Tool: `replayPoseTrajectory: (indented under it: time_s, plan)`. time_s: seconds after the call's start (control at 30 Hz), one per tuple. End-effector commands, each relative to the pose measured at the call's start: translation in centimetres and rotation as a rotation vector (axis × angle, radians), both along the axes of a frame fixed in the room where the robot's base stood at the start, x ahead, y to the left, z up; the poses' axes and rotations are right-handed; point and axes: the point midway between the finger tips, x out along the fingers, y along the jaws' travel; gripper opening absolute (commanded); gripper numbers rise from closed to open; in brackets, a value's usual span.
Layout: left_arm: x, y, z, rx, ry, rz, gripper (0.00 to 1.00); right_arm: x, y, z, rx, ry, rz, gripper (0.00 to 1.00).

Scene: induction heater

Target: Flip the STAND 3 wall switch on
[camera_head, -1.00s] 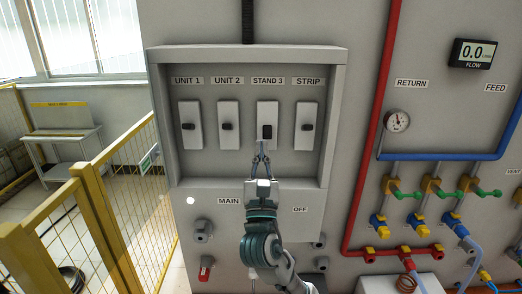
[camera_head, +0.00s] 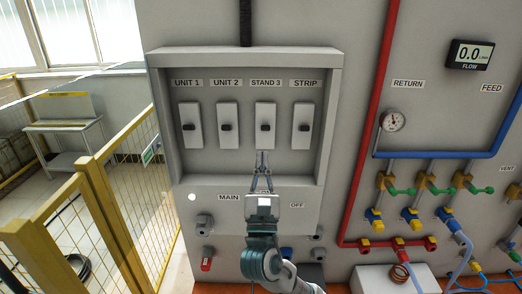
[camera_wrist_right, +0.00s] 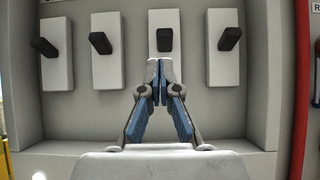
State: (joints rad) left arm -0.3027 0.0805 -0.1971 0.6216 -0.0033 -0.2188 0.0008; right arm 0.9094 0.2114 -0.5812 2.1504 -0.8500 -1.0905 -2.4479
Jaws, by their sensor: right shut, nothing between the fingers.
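The STAND 3 switch (camera_head: 265,126) is a white plate with a dark lever, third from the left in the recessed wall panel. Its lever looks the same as those on the other switches in the head view. In the right wrist view the STAND 3 lever (camera_wrist_right: 165,40) sits just above my fingertips. My right gripper (camera_head: 262,154) is shut and empty, in front of the lower part of the panel, below the lever. The fingers (camera_wrist_right: 160,62) meet at the tips in the wrist view. Any contact with the plate is unclear. My left gripper is out of view.
UNIT 1 (camera_head: 190,126), UNIT 2 (camera_head: 227,127) and STRIP (camera_head: 303,127) switches flank it. The panel frame (camera_head: 333,120) juts out around them. A red pipe (camera_head: 371,130) and valves (camera_head: 385,181) are to the right; a yellow fence (camera_head: 100,210) is at left.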

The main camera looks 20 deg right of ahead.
Motion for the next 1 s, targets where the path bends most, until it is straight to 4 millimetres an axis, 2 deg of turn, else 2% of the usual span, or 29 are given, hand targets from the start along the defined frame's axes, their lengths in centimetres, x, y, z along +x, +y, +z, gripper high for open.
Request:
replayPoseTrajectory:
  time_s: [0.2,0.4,0.6,1.0]
  plan:
    - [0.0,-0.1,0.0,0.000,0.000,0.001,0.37,-3.5,0.8,-3.1,0.001,0.003,0.001,0.00]
    - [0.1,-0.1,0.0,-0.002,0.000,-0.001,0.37,-5.6,1.5,-4.9,0.001,0.003,0.001,0.00]
    - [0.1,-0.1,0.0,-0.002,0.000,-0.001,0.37,-6.3,1.7,-5.4,0.002,0.002,0.000,0.00]
    - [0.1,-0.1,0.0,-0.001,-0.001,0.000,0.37,-6.3,1.6,-5.4,0.002,0.001,0.000,0.00]
